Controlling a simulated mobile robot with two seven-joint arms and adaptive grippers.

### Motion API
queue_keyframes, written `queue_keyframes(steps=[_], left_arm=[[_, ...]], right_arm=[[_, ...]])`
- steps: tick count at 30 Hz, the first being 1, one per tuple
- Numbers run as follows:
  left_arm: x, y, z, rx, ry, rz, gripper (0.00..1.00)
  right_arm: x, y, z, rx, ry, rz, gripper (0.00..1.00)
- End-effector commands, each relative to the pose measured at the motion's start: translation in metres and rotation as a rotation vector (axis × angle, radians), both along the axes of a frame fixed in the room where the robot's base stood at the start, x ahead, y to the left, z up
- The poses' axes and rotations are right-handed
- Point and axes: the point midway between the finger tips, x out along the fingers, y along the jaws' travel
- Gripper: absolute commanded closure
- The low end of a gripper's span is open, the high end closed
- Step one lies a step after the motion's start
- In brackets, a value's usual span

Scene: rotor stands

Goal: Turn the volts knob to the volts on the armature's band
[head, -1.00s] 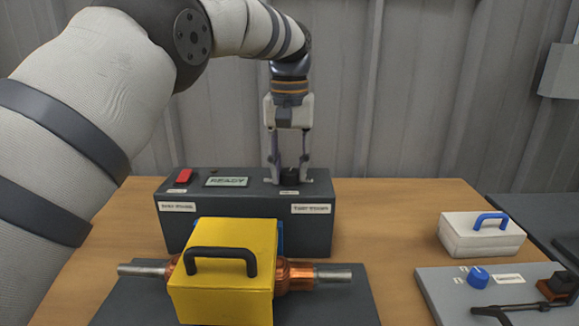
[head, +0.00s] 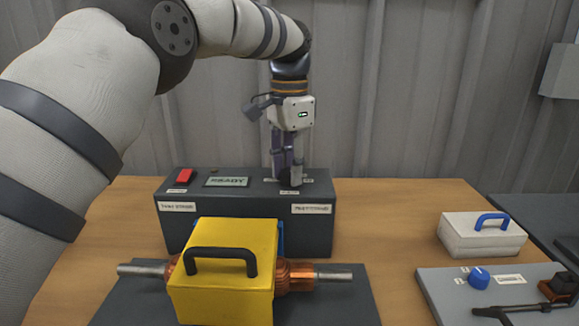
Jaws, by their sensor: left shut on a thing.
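The dark tester box (head: 240,240) stands on the wooden table behind the armature. It has a red button (head: 184,176), a small display (head: 227,182) reading READY and a dark knob (head: 291,184) near the right end of its top. My left gripper (head: 288,177) points straight down from above with its fingers shut on that knob, largely hiding it and its scale. The copper armature (head: 299,277) with its steel shaft lies on a dark base (head: 340,307) in front. A yellow cover with a black handle (head: 223,290) hides its middle, and I see no readable volts on it.
A white box with a blue handle (head: 482,240) stands at the right of the table. A grey panel (head: 440,285) with a blue knob (head: 479,277) lies at the lower right. The table between armature and panel is clear.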

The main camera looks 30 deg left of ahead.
Motion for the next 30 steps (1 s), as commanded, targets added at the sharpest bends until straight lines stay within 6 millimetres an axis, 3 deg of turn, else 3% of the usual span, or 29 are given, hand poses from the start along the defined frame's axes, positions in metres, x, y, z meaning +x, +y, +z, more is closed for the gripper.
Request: queue_keyframes(steps=[12,30], left_arm=[[-0.0003,-0.0004,-0.0037,-0.001,0.007,-0.193,0.98],[-0.0005,-0.001,-0.004,-0.003,0.008,-0.229,0.98]], right_arm=[[-0.0014,0.0001,-0.0013,0.0,0.005,0.0,0.6],[-0.0014,0.0,-0.0014,0.0,0.005,0.0,0.6]])
